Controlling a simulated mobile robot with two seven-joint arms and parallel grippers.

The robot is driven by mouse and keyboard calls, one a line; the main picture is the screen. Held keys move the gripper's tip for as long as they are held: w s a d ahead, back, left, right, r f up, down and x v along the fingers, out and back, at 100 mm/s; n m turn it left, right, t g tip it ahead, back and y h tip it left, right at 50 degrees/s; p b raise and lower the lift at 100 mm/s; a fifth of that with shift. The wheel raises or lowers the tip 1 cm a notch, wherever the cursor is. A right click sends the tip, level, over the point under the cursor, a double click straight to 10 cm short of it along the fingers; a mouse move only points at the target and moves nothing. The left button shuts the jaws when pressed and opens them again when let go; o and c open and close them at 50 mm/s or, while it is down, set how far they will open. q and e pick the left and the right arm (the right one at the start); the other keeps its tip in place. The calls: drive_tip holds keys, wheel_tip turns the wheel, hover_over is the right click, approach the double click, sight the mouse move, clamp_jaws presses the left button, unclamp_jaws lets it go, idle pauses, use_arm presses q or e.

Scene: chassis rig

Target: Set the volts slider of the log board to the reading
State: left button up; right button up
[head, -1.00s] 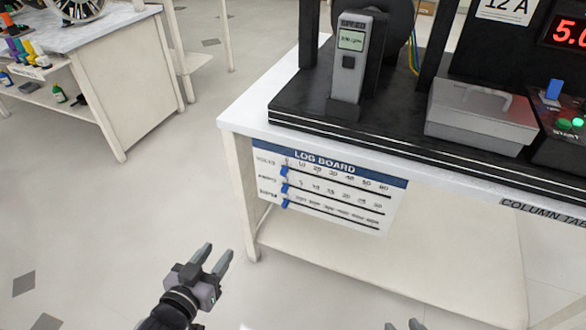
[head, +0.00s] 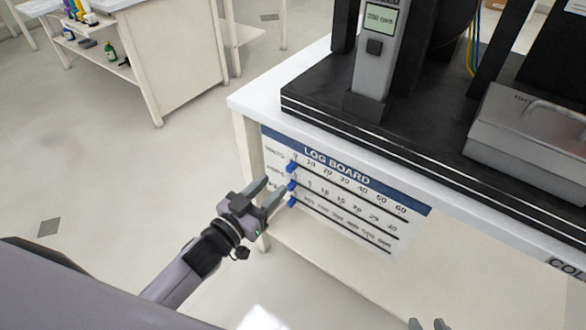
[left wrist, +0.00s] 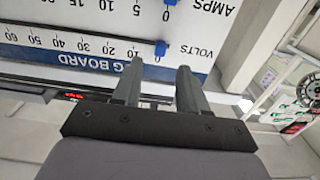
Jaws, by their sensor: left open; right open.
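The log board (head: 345,187) hangs on the front of the white table, with three slider rows. The volts slider (head: 292,167), a blue knob on the top row, sits at the 0 end; it also shows in the left wrist view (left wrist: 160,48), upside down, at 0. The amps slider (head: 292,186) and the bottom slider (head: 292,202) also sit at their left ends. My left gripper (head: 274,192) is open and empty, close to the board's left edge; in the left wrist view its fingers (left wrist: 160,72) point toward the volts knob, apart from it. My right gripper (head: 428,324) is open at the bottom edge.
Another bench (head: 175,55) stands at back left. The floor between is clear.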

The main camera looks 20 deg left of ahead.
sight(288, 170)
use_arm(q)
drive_tip(key=shift+b+x, duration=0.6)
drive_tip(key=shift+x, duration=2.8)
clamp_jaws()
